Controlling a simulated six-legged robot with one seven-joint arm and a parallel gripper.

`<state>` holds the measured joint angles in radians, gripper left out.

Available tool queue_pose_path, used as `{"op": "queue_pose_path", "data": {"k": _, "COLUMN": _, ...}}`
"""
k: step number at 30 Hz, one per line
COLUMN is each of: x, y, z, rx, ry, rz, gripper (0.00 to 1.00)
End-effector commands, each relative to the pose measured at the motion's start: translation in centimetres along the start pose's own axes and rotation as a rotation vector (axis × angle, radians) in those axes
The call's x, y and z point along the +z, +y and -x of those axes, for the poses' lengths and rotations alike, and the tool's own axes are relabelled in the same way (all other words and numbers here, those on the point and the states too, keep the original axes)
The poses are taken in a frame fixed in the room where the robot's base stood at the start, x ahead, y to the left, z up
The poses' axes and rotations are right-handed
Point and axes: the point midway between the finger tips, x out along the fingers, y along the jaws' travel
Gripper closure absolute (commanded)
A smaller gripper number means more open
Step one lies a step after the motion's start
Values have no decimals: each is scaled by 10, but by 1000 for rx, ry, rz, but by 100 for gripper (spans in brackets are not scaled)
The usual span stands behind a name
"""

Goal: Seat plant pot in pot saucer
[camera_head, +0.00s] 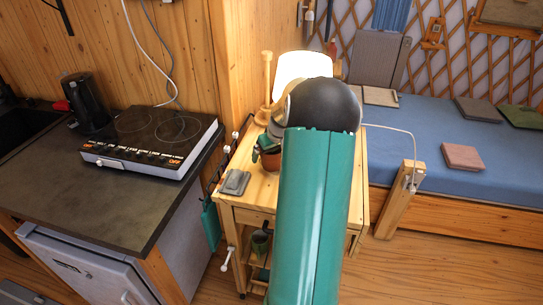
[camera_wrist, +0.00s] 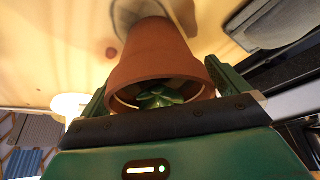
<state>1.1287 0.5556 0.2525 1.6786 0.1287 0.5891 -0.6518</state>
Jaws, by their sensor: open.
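The terracotta plant pot (camera_wrist: 155,55) with a green succulent fills the middle of the wrist view. In the head view the pot (camera_head: 270,161) is on the wooden cart top, partly hidden by my arm. My gripper (camera_wrist: 157,76) is open, with one green finger on each side of the pot. It also shows in the head view (camera_head: 262,148). I cannot tell whether the fingers touch the pot. A pale grey rounded shape (camera_wrist: 182,14) shows behind the pot's base; I cannot tell whether it is the saucer or a shadow.
The wooden cart (camera_head: 236,206) bears a grey flat object (camera_head: 235,182) left of the pot and a lit lamp (camera_head: 308,64) behind. A counter with a cooktop (camera_head: 150,138) stands at left. A blue-covered bench (camera_head: 420,150) is at right. Wooden floor shows in front.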

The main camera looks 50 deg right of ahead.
Motion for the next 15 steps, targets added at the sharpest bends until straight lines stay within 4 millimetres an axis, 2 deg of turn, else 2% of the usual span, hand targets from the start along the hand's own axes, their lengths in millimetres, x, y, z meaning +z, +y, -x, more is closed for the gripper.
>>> {"op": "queue_pose_path", "data": {"k": 5, "x": 0, "y": 0, "z": 0, "rx": 0, "ry": 0, "rz": 0, "gripper": 0}}
{"op": "queue_pose_path", "data": {"k": 12, "x": 0, "y": 0, "z": 0, "rx": 0, "ry": 0, "rz": 0, "gripper": 47}}
{"op": "queue_pose_path", "data": {"k": 15, "x": 0, "y": 0, "z": 1, "rx": 1, "ry": 1, "rz": 0, "gripper": 48}}
